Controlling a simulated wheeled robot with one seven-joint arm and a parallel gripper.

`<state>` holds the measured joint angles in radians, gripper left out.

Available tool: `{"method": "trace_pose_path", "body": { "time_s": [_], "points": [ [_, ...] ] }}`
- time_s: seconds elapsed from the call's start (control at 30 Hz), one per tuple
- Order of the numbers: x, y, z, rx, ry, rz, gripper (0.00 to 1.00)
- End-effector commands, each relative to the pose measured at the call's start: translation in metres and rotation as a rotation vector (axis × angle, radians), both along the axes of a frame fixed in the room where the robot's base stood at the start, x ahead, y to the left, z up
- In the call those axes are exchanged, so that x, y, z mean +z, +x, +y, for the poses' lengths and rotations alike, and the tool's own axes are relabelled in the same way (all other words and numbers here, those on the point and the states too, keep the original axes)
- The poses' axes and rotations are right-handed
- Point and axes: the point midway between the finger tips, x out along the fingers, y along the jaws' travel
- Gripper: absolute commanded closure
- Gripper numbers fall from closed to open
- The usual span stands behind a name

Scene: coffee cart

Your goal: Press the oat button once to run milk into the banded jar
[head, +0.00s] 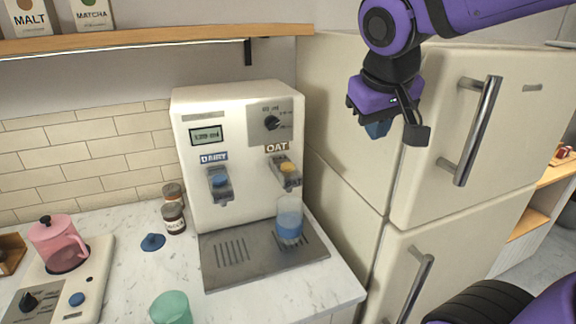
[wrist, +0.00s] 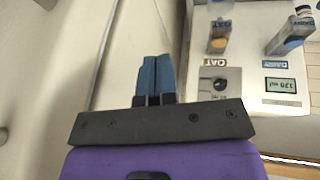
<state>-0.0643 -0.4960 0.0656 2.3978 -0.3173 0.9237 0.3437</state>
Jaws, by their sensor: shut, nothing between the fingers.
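The milk dispenser (head: 240,130) is a cream box with a small display, a dark dial and two spouts. The oat button (head: 288,167) is yellow, under the OAT label (head: 277,147). The blue dairy button (head: 219,181) is to its left. The banded jar (head: 289,220), clear with a blue band, stands on the drip tray (head: 222,281) below the oat spout. My gripper (head: 378,129) is shut and empty, up and to the right of the dispenser, in front of the fridge. In the wrist view its blue fingertips (wrist: 153,75) are together, apart from the dispenser (wrist: 250,105).
The cream fridge (head: 345,130) with metal handles stands close to the right of the dispenser. A shelf (head: 150,38) with packets is above left. On the counter are brown jars (head: 174,217), a blue lid (head: 152,242), a pink pitcher (head: 58,245) and a green cup (head: 171,307).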

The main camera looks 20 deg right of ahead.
Motion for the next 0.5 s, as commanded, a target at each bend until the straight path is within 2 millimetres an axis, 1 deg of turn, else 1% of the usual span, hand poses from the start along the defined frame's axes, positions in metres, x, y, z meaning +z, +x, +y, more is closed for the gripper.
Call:
{"method": "trace_pose_path", "body": {
  "time_s": [0.03, 0.17, 0.2, 0.27, 0.3, 0.4, 0.5],
  "points": [
    [-0.001, 0.018, 0.003, -0.008, -0.038, 0.012, 1.0],
    [-0.004, 0.062, 0.01, -0.035, -0.131, 0.004, 1.0],
    [-0.005, 0.075, 0.014, -0.039, -0.158, -0.003, 1.0],
    [-0.008, 0.096, 0.02, -0.046, -0.196, -0.016, 1.0],
    [-0.011, 0.11, 0.025, -0.048, -0.22, -0.026, 1.0],
    [-0.019, 0.144, 0.039, -0.051, -0.272, -0.06, 1.0],
    [-0.027, 0.172, 0.054, -0.049, -0.308, -0.097, 1.0]
  ]
}}
